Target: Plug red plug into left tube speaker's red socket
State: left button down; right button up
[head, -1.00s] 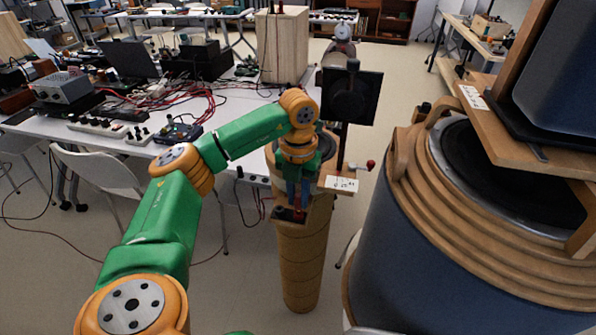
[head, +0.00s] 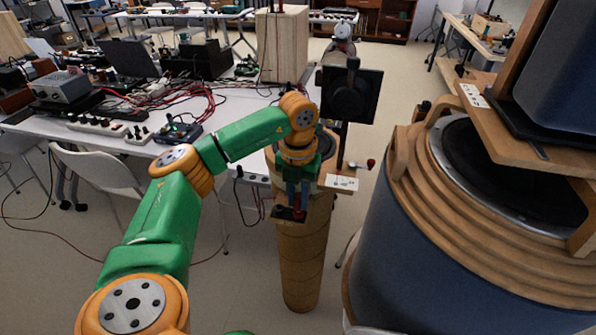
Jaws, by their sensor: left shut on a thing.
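The left tube speaker (head: 303,262) is a tall tan cylinder in the middle of the head view. A small dark terminal plate (head: 287,215) juts from its upper front. My left gripper (head: 297,206) comes down from above, its fingers shut on the red plug (head: 299,209) right at this plate. Only a little red shows between and below the fingertips. The red socket is hidden by the fingers and plug, so I cannot tell whether the plug is in it or just over it. My right gripper is not in view.
A large blue speaker with wooden rings (head: 400,235) stands close on the right. A board with a white label (head: 342,183) and a red-tipped part (head: 371,163) sit beside the tube speaker's top. A white table (head: 225,110) with cables and devices is behind.

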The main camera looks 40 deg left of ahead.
pick_arm(q)
jog(key=shift+f, duration=0.4)
jog(key=c, duration=0.7)
grip_release()
notch_tip(320, 180, up, 8)
jog(key=p, duration=0.6)
jog(key=shift+f+p, duration=0.15)
jog(key=shift+p, duration=0.25)
jog(key=shift+f, duration=0.1)
jog(key=shift+a, duration=0.1)
